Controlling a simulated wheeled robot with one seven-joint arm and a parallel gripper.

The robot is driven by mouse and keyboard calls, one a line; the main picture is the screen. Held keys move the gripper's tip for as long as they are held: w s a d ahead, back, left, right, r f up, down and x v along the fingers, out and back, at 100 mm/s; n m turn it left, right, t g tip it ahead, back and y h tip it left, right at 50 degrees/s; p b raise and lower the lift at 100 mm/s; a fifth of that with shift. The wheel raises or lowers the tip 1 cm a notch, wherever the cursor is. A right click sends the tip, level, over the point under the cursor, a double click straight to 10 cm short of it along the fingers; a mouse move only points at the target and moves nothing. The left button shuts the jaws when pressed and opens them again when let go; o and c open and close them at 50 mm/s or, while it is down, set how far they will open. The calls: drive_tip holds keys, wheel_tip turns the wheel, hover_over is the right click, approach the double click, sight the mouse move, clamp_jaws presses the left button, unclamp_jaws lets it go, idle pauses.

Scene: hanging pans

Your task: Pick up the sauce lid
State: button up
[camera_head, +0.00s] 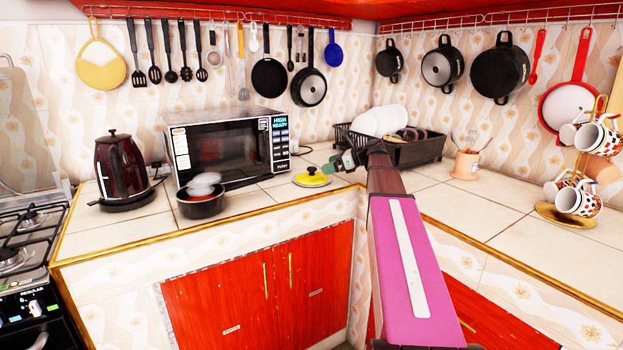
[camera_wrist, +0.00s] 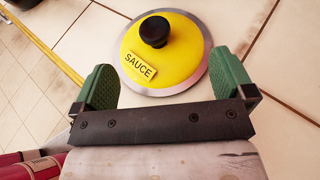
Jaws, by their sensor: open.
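The sauce lid (camera_head: 312,178) is a yellow disc with a silver rim and a black knob, lying flat on the tiled counter right of the microwave. In the wrist view the lid (camera_wrist: 162,62) shows its "SAUCE" label and its knob, just beyond my fingertips. My gripper (camera_wrist: 168,85) is open and empty, with its two green fingers spread toward the lid's near edge. In the head view my gripper (camera_head: 345,160) is just right of the lid. From these views I cannot tell whether a finger touches the rim.
A microwave (camera_head: 232,148) stands behind left, with a dark pot (camera_head: 202,205) and a kettle (camera_head: 121,168) further left. A black dish rack (camera_head: 425,150) holding plates is behind my arm on the right. A utensil cup (camera_head: 466,164) and a mug stand (camera_head: 560,213) are further right. Counter tiles in front of the lid are clear.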

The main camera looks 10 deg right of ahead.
sight(311, 168)
drive_tip(key=x, duration=0.2)
drive_tip(key=shift+w+a+f, duration=0.15)
drive_tip(key=shift+a, duration=0.05)
drive_tip(key=shift+s+x, duration=0.15)
drive_tip(key=shift+x, duration=1.25)
drive_tip(key=shift+s+x, duration=0.1)
drive_tip(key=shift+x, duration=1.3)
drive_tip(key=shift+s+a, duration=0.1)
drive_tip(key=shift+a, duration=0.1)
drive_tip(key=c, duration=1.7)
